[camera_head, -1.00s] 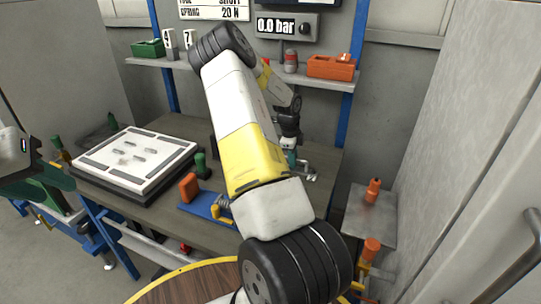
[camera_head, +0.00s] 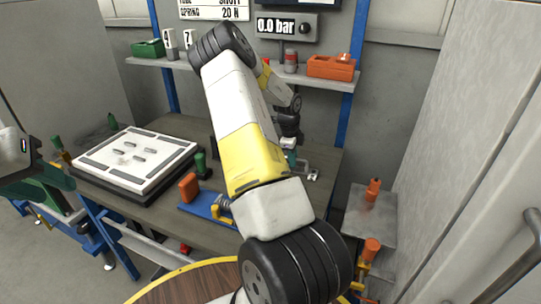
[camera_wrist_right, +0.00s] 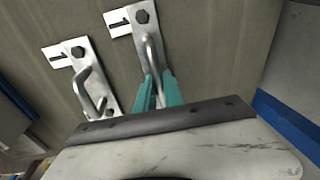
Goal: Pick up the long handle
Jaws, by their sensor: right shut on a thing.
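Two grey metal handles with slotted, bolted end plates show side by side in the right wrist view. The right one, which looks like the long handle (camera_wrist_right: 151,48), runs down between the teal fingers of my right gripper (camera_wrist_right: 158,92), which is shut on it. The other handle (camera_wrist_right: 84,82) is just to the left, apart from the fingers. I cannot tell whether the held handle is clear of the bench. In the head view my right gripper (camera_head: 290,157) is partly hidden behind my right arm.
The bench (camera_head: 225,232) carries a white plate fixture (camera_head: 128,158) and a blue fixture with an orange block (camera_head: 188,187). A shelf (camera_head: 230,72) with an orange bin (camera_head: 331,67) is behind. A grey side stand (camera_head: 370,215) and a wall panel (camera_head: 470,130) bound the right.

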